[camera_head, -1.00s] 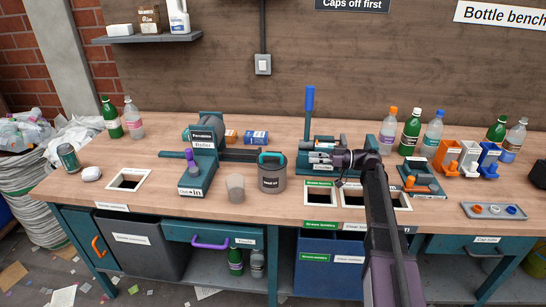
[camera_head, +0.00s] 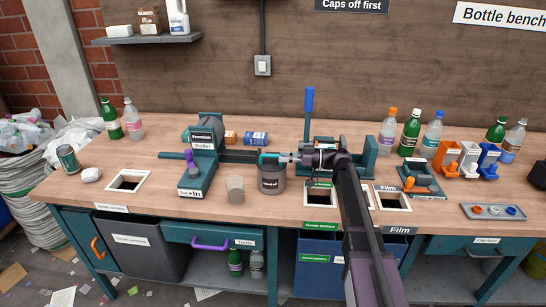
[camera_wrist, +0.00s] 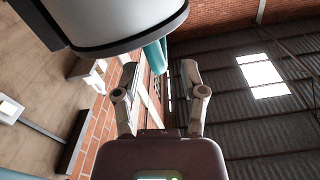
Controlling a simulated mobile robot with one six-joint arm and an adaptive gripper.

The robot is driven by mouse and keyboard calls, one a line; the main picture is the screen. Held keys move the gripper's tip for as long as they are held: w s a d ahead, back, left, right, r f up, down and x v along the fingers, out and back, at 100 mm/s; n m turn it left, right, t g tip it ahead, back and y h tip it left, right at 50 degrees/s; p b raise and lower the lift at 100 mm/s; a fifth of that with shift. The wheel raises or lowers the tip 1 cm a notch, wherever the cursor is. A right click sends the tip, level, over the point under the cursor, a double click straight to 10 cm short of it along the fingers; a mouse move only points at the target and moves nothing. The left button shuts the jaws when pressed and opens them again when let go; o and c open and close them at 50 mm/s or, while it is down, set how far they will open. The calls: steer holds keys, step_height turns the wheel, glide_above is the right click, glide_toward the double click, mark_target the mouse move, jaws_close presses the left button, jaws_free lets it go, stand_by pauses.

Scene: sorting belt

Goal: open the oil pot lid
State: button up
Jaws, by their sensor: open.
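The grey oil pot (camera_head: 271,185) with a dark label stands on the bench. Its teal lid handle (camera_head: 265,156) shows at the top left of my gripper's tips; the rest of the lid is partly hidden by the gripper. My gripper (camera_head: 284,157) is open and lies level at the pot's top, pointing left. In the wrist view the pot (camera_wrist: 125,28) fills the upper left. The teal handle (camera_wrist: 158,57) shows in the gap between the open fingertips (camera_wrist: 160,70), with no clear contact. The lid appears to be on the pot.
Bench openings (camera_head: 130,180) lie at left and right.

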mark_target(273, 156)
steer(key=shift+a, duration=2.1)
jaws_close()
